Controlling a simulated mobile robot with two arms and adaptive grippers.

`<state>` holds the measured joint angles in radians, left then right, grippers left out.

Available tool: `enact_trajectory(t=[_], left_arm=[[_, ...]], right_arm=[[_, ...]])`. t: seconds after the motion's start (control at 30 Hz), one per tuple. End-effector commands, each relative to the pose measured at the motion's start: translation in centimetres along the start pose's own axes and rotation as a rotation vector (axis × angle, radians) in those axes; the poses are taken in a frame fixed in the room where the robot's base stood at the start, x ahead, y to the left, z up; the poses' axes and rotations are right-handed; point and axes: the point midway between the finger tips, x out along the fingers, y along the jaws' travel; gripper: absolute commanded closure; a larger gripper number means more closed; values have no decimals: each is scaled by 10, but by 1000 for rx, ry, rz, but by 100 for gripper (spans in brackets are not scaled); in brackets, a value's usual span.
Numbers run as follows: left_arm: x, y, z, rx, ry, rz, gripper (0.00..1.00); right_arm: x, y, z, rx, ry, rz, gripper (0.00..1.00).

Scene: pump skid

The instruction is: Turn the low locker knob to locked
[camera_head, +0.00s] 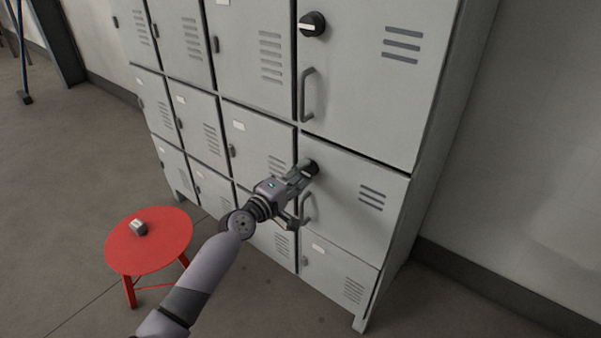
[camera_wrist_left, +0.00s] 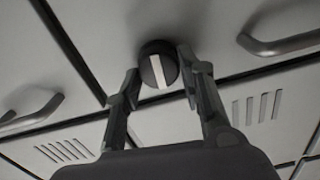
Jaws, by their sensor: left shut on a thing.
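The low locker knob (camera_head: 312,166) is a dark round knob on the lower right locker door (camera_head: 350,195), partly hidden by my gripper in the head view. In the left wrist view the knob (camera_wrist_left: 158,64) is black with a white bar that runs nearly up and down that picture, slightly tilted. My left gripper (camera_head: 304,172) is at the knob, with its fingers on either side of it, shut on it. Its fingers also show in the left wrist view (camera_wrist_left: 160,78). My right gripper is in neither view.
A bar handle (camera_head: 306,207) is just below the gripper. A second dark knob (camera_head: 312,24) and handle (camera_head: 307,95) are on the door above. A red stool (camera_head: 150,252) with a small grey object (camera_head: 138,227) stands left of my arm.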

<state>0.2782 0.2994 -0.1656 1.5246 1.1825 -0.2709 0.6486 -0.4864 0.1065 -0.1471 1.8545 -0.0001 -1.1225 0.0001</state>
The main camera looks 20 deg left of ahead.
Motion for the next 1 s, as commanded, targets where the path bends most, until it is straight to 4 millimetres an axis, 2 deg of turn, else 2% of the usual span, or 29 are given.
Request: enact_trajectory(t=[0.3, 0.77, 0.8, 1.0], left_arm=[[0, -1, -1, -99, 1, -1, 92], [0, -1, -1, -113, 1, -1, 92], [0, -1, -1, -113, 1, -1, 63], [0, -1, 0, -112, 1, -1, 50]], right_arm=[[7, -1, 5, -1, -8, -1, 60], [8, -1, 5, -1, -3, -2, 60], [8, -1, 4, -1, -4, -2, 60], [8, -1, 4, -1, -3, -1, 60]])
